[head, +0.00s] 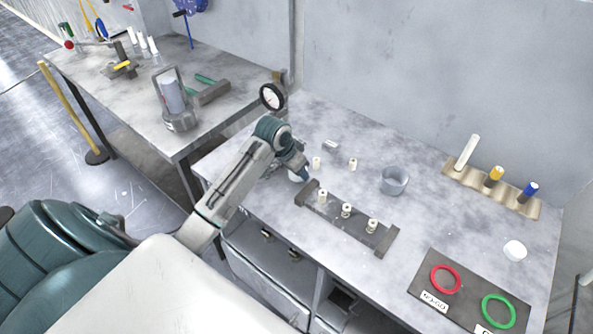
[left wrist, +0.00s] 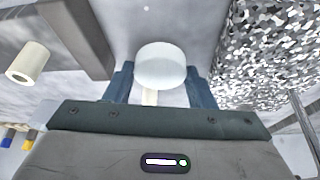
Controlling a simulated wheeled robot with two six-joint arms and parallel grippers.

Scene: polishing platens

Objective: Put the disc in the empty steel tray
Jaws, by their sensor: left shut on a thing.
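My left gripper (head: 302,172) is shut on a whitish round disc (head: 295,176), low over the near left part of the worktable. In the left wrist view the disc (left wrist: 160,64) shows as a pale round piece between the blue fingers (left wrist: 160,88). A short cream piece shows just below it, and I cannot tell whether it is joined. Another white disc (head: 515,250) lies on the table at the far right. I cannot tell which thing is the steel tray. My right gripper is not in view.
A grey holder (head: 387,243) with three cream spools stands right beside my gripper. Two loose cream pegs (head: 352,164) and a grey cup (head: 394,180) stand behind it. A dark mat (head: 464,308) with red and green rings lies at right; a wavy rack (head: 510,196) stands along the wall.

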